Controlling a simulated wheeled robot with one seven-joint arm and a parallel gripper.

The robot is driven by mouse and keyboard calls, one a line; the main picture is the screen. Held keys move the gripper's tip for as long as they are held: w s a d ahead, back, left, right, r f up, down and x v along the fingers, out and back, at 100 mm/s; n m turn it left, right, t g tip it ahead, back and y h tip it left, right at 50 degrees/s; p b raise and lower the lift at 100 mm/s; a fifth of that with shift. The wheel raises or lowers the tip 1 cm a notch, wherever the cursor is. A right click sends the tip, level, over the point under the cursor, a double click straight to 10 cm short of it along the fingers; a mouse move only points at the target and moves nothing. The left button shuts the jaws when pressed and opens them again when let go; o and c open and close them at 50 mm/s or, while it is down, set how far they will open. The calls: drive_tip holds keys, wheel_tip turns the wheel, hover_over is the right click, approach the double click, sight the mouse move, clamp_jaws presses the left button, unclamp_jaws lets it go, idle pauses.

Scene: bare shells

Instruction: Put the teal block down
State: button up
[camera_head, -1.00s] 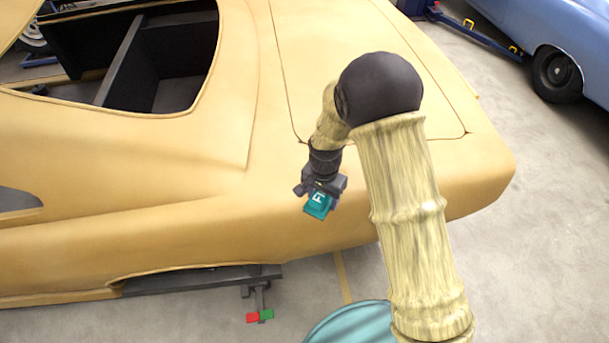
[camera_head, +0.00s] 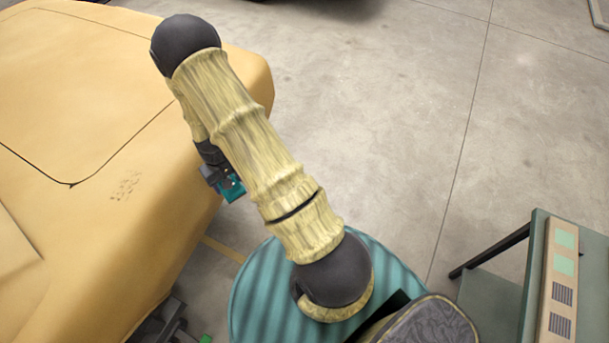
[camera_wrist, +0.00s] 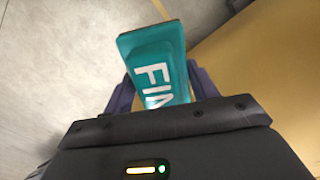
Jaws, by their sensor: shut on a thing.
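The teal block (camera_wrist: 157,62) with white lettering is between the two purple-grey fingers of my gripper (camera_wrist: 160,88) in the wrist view. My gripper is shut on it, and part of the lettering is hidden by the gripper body. In the head view the teal block (camera_head: 233,190) shows small at the end of my gripper (camera_head: 224,182), partly hidden by my arm. The block hangs beside the rounded edge of the yellow car body, above the floor; I cannot tell how high.
The yellow car body (camera_head: 90,120) fills the left of the head view. A green table (camera_head: 535,260) at the lower right bears a long brown board (camera_head: 562,285) with green squares and dark striped patches. Open concrete floor (camera_head: 400,110) lies between them.

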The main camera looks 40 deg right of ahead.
wheel_tip(320, 180, down, 10)
drive_tip(key=b, duration=0.9)
drive_tip(key=shift+w+d+f, duration=0.15)
drive_tip(key=shift+f, duration=0.1)
drive_tip(key=shift+d, duration=0.1)
